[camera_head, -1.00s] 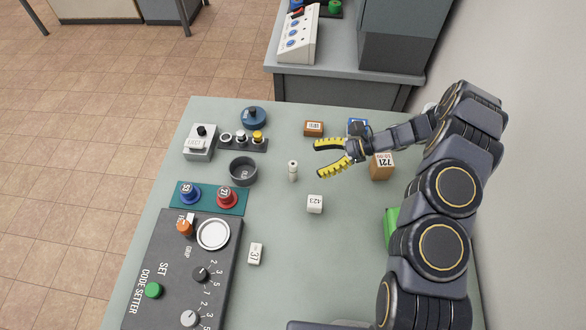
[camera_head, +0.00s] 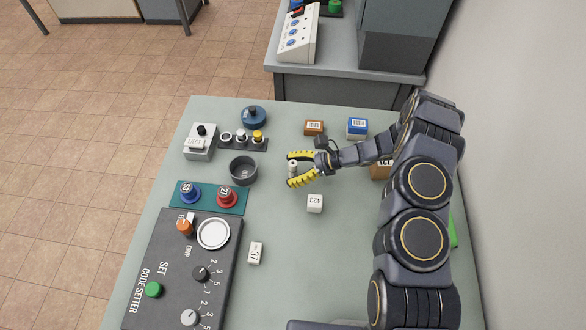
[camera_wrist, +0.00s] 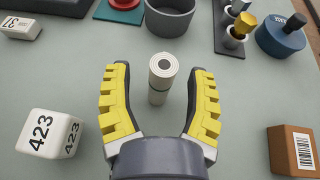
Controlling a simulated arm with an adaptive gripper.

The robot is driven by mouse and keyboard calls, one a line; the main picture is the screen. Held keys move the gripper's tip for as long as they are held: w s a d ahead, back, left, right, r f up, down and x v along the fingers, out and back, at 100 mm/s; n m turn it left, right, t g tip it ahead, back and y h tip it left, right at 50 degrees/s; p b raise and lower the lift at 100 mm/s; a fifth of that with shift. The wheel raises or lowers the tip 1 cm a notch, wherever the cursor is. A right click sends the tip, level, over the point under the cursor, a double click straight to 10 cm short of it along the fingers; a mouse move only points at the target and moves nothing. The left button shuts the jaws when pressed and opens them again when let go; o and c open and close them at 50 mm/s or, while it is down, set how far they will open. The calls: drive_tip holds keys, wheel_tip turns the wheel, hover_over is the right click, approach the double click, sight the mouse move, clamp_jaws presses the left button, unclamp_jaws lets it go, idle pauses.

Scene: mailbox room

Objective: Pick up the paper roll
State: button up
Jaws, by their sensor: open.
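The paper roll (camera_head: 293,170) is a small white upright cylinder on the table. In the wrist view the paper roll (camera_wrist: 161,78) shows its coiled top and a dark band around its side. My gripper (camera_head: 290,169) is open, with its yellow fingers on either side of the roll. In the wrist view the gripper (camera_wrist: 156,74) has the roll between and slightly beyond its fingertips, with a gap on each side. The fingers do not appear to touch the roll.
A white cube marked 423 (camera_head: 315,203) stands near my gripper. A dark round cup (camera_head: 243,170) is just left of the roll. Orange (camera_head: 314,128) and blue (camera_head: 357,128) boxes stand behind. A control panel (camera_head: 180,270) fills the table's left front.

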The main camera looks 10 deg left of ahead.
sight(293, 164)
clamp_jaws()
drive_tip(key=shift+r, duration=0.1)
drive_tip(key=shift+r, duration=0.5)
wheel_tip(293, 164, up, 3)
drive_tip(key=shift+s+f, duration=0.1)
drive_tip(key=shift+f, duration=0.1)
drive_tip(key=s+d+r, duration=0.5)
drive_tip(key=s+r, duration=0.4)
drive_tip(key=s, duration=0.4)
